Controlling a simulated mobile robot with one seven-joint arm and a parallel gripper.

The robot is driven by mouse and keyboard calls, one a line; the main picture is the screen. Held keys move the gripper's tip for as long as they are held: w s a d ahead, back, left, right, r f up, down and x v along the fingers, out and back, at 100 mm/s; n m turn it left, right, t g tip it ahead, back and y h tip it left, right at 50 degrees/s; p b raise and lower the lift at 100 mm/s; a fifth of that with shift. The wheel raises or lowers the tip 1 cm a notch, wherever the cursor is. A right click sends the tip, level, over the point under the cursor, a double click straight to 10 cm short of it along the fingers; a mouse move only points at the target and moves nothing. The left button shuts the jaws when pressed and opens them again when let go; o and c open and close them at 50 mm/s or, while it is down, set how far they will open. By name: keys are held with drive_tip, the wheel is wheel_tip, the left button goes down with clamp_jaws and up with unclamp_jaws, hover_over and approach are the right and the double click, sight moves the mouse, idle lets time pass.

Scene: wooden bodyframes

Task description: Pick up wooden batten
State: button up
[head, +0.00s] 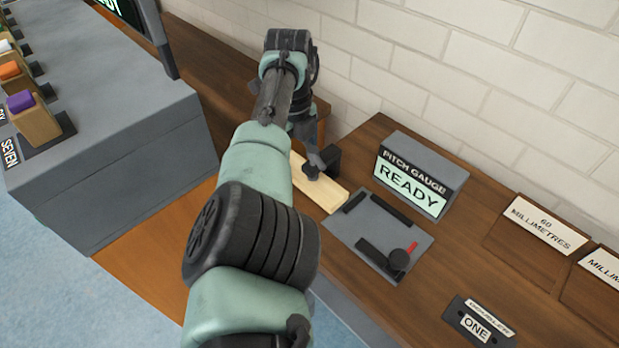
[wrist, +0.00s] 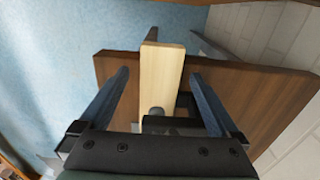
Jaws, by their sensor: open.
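The wooden batten (head: 326,194) is a pale, straight strip lying on the brown wooden bench, beside the grey gauge plate. Its far part is hidden behind my arm in the head view. My gripper (head: 318,168) is over the batten, pointing down. In the wrist view the batten (wrist: 162,72) runs lengthwise between the two fingers of my gripper (wrist: 158,76), which are wide apart. A gap shows on each side of the batten. A dark block and a rounded grey piece sit by its near end there.
The grey plate (head: 370,243) with black bars and a red-marked dial lies right of the batten. The pitch gauge box (head: 421,177) reading READY stands behind it. A brick wall (head: 440,60) closes the back. A grey cabinet (head: 120,120) with coloured blocks stands left.

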drive_tip(key=c, duration=1.5)
drive_tip(key=shift+c, duration=0.2)
drive_tip(key=shift+r, duration=0.1)
drive_tip(key=shift+s+a+p, duration=0.95)
drive_tip(key=shift+s+a, duration=0.15)
drive_tip(key=shift+a, duration=0.05)
drive_tip(key=s+a+p, duration=0.1)
drive_tip(key=s+a, duration=0.9)
drive_tip(key=shift+s+a, duration=0.25)
drive_tip(key=shift+r+p, duration=0.1)
drive_tip(key=shift+p, duration=0.3)
drive_tip(key=shift+s+a, duration=0.1)
